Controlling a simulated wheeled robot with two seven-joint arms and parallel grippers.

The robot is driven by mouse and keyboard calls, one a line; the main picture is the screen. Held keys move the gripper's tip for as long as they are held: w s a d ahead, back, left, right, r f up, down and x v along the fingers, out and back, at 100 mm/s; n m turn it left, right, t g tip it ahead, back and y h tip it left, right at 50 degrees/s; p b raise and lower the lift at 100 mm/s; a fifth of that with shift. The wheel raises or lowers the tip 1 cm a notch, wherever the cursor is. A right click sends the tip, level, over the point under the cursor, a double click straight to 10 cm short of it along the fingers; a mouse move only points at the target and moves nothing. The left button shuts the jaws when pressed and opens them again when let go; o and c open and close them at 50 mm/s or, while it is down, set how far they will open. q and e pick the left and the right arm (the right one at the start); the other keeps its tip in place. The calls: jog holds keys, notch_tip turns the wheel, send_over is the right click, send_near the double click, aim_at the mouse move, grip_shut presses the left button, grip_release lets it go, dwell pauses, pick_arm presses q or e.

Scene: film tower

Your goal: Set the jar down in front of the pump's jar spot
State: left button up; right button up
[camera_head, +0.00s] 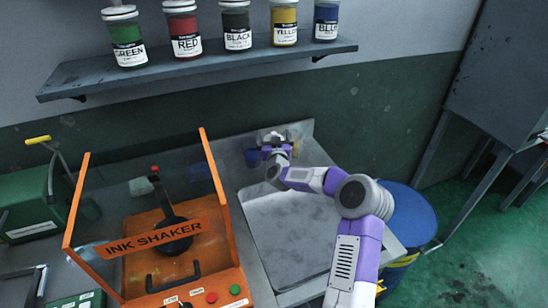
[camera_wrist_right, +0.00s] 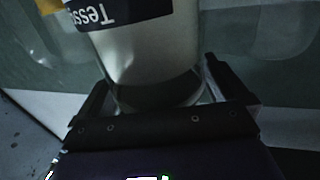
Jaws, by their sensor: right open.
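In the right wrist view a clear jar (camera_wrist_right: 145,55) with a dark label reading "Tess" upside down stands between the fingers of my right gripper (camera_wrist_right: 160,95). The fingers are open, one on each side of the jar's near end. In the head view my right arm reaches to the back of the grey counter, and its gripper (camera_head: 268,152) is small and partly hidden by its own wrist. I cannot make out the pump or its jar spot there. My left gripper is not in view.
An orange ink shaker (camera_head: 150,243) with clear panels stands left of my arm. A grey sink-like tray (camera_head: 285,235) lies in front of the gripper. A shelf (camera_head: 200,68) above holds several ink jars. A blue drum (camera_head: 412,215) stands to the right.

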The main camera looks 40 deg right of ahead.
jog(key=shift+c, duration=0.3)
grip_shut()
jog(key=shift+r, duration=0.1)
notch_tip(320, 180, up, 18)
jog(key=p, duration=0.5)
dwell(0.4)
